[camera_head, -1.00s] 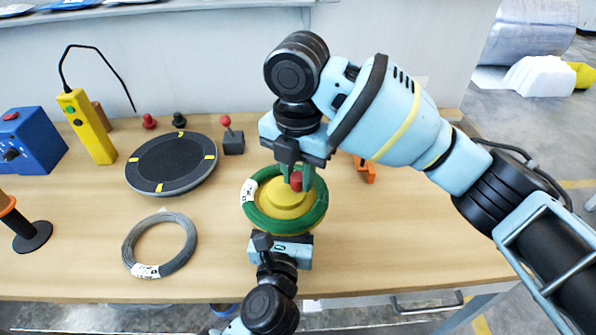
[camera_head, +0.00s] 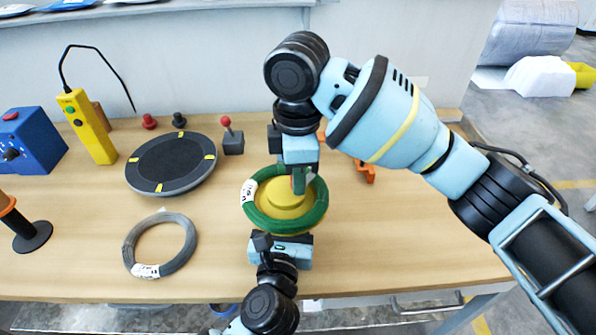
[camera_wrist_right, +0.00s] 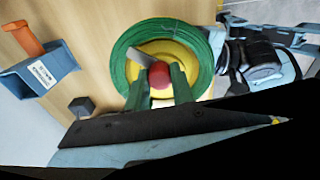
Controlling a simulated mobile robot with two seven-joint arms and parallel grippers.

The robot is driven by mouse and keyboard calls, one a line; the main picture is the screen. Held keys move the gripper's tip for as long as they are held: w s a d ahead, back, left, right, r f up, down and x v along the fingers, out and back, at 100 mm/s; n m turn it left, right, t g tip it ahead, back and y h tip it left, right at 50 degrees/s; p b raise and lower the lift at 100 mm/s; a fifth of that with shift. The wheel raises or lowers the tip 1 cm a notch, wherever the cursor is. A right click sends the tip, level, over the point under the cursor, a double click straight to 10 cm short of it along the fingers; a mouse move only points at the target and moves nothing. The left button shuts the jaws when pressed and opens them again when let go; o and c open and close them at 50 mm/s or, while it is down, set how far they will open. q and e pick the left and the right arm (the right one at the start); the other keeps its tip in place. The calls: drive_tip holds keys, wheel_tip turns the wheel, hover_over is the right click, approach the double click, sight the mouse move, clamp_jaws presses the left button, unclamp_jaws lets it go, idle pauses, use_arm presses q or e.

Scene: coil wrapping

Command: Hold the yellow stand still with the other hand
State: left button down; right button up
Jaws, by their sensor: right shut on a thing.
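The yellow stand (camera_head: 285,197) is on the table with a green coil (camera_head: 316,214) around it. In the right wrist view, the yellow stand (camera_wrist_right: 190,52) shows inside the green coil (camera_wrist_right: 120,48). My right gripper (camera_head: 300,181) is above the stand. In the right wrist view, its green fingers (camera_wrist_right: 158,84) are shut on a red knob (camera_wrist_right: 159,72) over the middle of the stand. My left gripper (camera_head: 282,240) is low at the front side of the stand. Its fingertips are hidden, so I cannot tell whether they touch the stand.
A grey coil (camera_head: 185,256) lies front left. A dark round turntable (camera_head: 170,162) is behind it. A small block with a red-topped lever (camera_head: 232,142) stands behind the stand. An orange part (camera_head: 365,170) lies to the right. The table's right front is clear.

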drive_tip(key=m, duration=0.4)
drive_tip(key=shift+r+m, duration=0.1)
drive_tip(key=shift+m, duration=2.7)
drive_tip(key=o, duration=1)
wheel_tip(320, 180, up, 12)
